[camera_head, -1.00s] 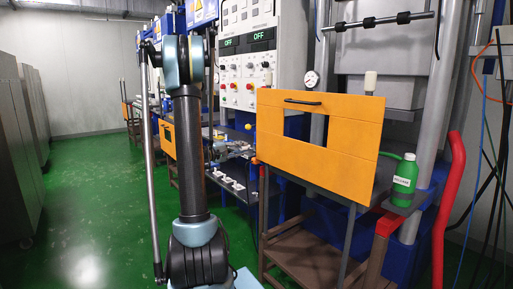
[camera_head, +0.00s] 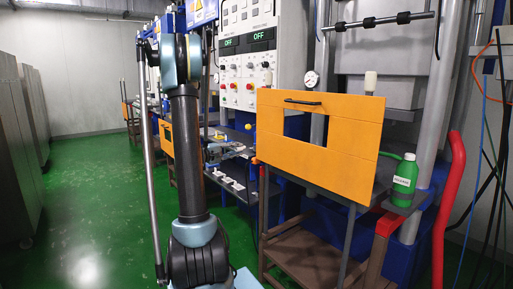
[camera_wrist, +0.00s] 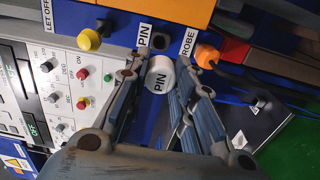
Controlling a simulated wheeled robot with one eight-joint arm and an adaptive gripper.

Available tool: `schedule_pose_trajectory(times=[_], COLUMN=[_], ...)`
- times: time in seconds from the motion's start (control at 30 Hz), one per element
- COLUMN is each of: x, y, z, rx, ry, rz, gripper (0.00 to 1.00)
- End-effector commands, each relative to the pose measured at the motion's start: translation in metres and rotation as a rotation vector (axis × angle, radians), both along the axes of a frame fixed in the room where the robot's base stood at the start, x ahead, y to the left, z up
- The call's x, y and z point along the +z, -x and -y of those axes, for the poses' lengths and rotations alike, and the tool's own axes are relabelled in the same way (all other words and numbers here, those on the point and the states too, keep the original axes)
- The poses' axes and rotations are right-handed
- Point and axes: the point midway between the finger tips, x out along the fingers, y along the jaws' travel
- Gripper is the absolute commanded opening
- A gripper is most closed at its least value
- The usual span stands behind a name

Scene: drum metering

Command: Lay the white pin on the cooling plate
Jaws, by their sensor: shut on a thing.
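The white pin (camera_wrist: 159,76) is a short round piece with "PIN" on its end face, in the wrist view. My gripper (camera_wrist: 160,84) is shut on it, with one finger on each side. The pin is in front of a blue panel (camera_wrist: 115,18), just below a "PIN" label (camera_wrist: 145,35) and a dark round opening (camera_wrist: 159,42). I cannot tell whether the pin touches the panel. In the head view my gripper and the pin cannot be made out behind my arm. I cannot surely identify the cooling plate in either view.
A yellow knob (camera_wrist: 89,40) and an orange knob (camera_wrist: 207,56) flank the pin. A control panel (camera_wrist: 62,85) with knobs lies left. In the head view, a low shelf (camera_head: 240,192) holds small white pieces. An orange guard (camera_head: 345,165) and green bottle (camera_head: 405,174) stand right.

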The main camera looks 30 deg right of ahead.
Motion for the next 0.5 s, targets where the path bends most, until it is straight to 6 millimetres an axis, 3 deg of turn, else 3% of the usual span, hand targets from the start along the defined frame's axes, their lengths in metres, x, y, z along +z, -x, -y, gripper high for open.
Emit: schedule_pose_trajectory(times=[0.5], x=[0.0], y=[0.002], z=[-0.026], rx=[0.001], ry=[0.0], rz=[0.0], gripper=[0.0])
